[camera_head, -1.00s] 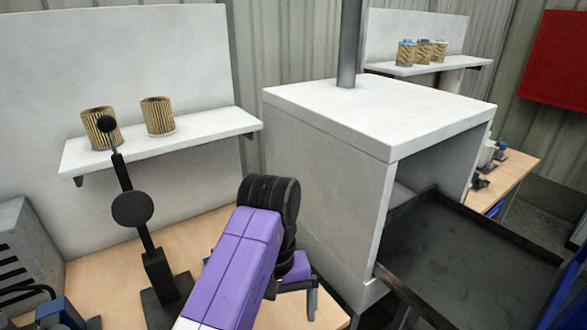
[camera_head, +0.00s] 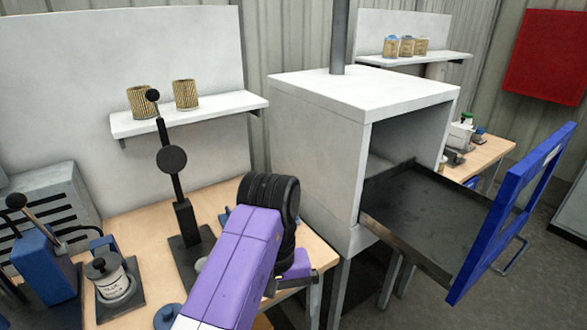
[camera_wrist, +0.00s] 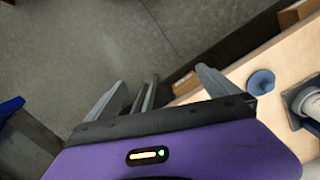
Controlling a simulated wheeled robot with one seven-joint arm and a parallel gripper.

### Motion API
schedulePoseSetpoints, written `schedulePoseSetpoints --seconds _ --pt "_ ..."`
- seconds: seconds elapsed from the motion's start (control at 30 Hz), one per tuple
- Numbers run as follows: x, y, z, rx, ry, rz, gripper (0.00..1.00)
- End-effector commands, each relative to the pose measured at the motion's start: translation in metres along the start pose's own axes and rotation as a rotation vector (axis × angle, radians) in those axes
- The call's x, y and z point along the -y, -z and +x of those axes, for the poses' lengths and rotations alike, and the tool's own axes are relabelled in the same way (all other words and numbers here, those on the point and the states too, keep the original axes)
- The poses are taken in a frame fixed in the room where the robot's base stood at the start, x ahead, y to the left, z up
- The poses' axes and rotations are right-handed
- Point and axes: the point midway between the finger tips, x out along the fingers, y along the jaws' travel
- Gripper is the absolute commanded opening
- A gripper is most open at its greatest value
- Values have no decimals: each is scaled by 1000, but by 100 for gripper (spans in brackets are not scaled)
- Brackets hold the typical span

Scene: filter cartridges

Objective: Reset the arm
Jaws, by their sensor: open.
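My gripper (camera_wrist: 160,92) is open and empty in the wrist view, its two grey fingers spread apart above the grey floor beside a wooden bench edge. In the head view my purple arm with its black joint reaches over the front edge of the wooden bench (camera_head: 130,225), and the fingers are mostly hidden behind it. Two pleated tan filter cartridges, a left one (camera_head: 139,104) and a right one (camera_head: 186,95), stand upright on the white wall shelf (camera_head: 222,107), well apart from my gripper.
A black lever stand (camera_head: 184,222), a white canister in a holder (camera_head: 112,284) and a blue lever device (camera_head: 45,268) occupy the bench. Right of my arm stands a white oven (camera_head: 325,150) with a dark tray (camera_head: 420,210) pulled out and a blue door (camera_head: 515,215). Several cartridges sit on a back shelf (camera_head: 455,58).

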Motion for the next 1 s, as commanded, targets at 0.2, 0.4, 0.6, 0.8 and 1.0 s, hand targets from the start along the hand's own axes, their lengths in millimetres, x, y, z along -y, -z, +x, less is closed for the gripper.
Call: schedulePoseSetpoints --seconds 0.2,0.4,0.6,0.8,1.0 --pt "-7 25 -2 -109 -17 32 100" --pt "-21 61 -20 -288 -38 83 100" --pt "-59 100 -42 -531 -119 150 100" --pt "-128 131 -75 -829 -265 216 100" --pt "-198 136 -117 -1156 -441 220 100"
